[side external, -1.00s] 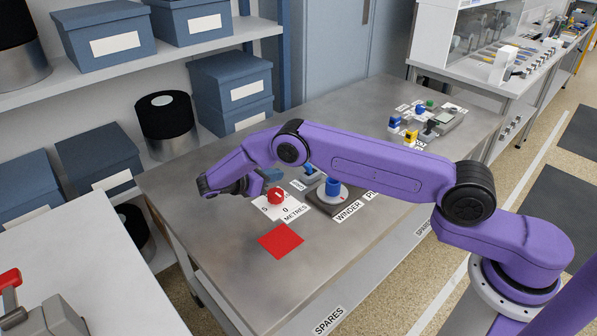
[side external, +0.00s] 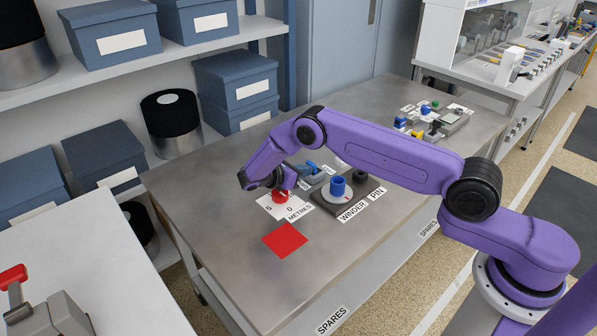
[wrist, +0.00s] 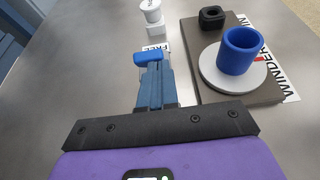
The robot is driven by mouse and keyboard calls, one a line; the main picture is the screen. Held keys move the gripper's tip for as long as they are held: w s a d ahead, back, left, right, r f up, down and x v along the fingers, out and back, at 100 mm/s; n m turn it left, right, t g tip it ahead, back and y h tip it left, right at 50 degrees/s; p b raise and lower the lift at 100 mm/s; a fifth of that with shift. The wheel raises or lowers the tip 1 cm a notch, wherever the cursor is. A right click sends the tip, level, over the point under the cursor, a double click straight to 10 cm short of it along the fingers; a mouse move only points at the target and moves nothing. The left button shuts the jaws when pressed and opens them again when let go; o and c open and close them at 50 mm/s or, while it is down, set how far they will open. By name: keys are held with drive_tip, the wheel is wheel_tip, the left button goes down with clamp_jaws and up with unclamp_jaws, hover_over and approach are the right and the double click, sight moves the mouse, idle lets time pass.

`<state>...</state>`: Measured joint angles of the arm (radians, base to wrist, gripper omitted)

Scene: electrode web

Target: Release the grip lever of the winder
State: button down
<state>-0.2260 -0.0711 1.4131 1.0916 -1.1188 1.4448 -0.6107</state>
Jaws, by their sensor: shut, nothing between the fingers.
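The blue grip lever (wrist: 148,58) shows in the wrist view just beyond my fingertips, next to a label reading FREE. It is small in the side view (side external: 313,167). The winder, a dark grey base (wrist: 208,82) with a white disc (wrist: 257,80) and a blue core (wrist: 240,52) standing upright on it, is to the right of the lever. My gripper (wrist: 153,70) is shut and empty, its blue-grey fingers pointing at the lever. Its tips are very close to the lever; I cannot tell whether they touch.
A red knob (side external: 280,196) on a METRES card is beside my gripper. A red square (side external: 285,240) lies flat in front. A black block (wrist: 212,17) stands on the winder base. A white post (wrist: 150,12) is behind the lever. The left of the bench is clear.

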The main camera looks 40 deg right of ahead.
sight(314, 164)
drive_tip(key=shift+r, duration=0.1)
idle(0.3)
drive_tip(key=shift+d+r+y, duration=0.15)
drive_tip(key=shift+d+y, duration=0.05)
drive_tip(key=shift+y, duration=0.1)
drive_tip(key=shift+d+r+y, duration=0.1)
drive_tip(key=shift+y, duration=0.2)
drive_tip(key=shift+d+r+y, duration=0.7)
drive_tip(key=shift+d+y, duration=0.15)
drive_tip(key=shift+y, duration=0.45)
drive_tip(key=d+y, duration=0.1)
drive_tip(key=y, duration=0.1)
drive_tip(key=d+r+y, duration=0.1)
drive_tip(key=y, duration=0.1)
drive_tip(key=shift+d, duration=0.35)
drive_tip(key=shift+a+f, duration=0.1)
drive_tip(key=shift+a, duration=0.05)
drive_tip(key=shift+r, duration=0.8)
